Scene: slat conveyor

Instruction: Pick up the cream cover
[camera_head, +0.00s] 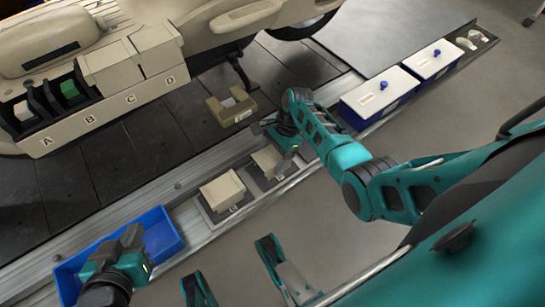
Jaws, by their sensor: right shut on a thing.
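Two cream covers lie in front of me: a larger one (222,191) on a grey holder plate, and a smaller-looking one (267,160) to its right, partly hidden by my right gripper. My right gripper (276,142) reaches in over the right cover and is shut on it; the fingertips are hard to make out. The cover is at or just above its holder plate; I cannot tell which. My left gripper (130,246) hangs over the blue bin (163,228), away from both covers; its finger gap is not clear.
A cream body with compartments lettered A to D (90,121) stands at upper left; C and D are covered, A and B open. A small tan box (231,107) sits on the dark slats. Two blue boxes with white lids (381,93) stand at right.

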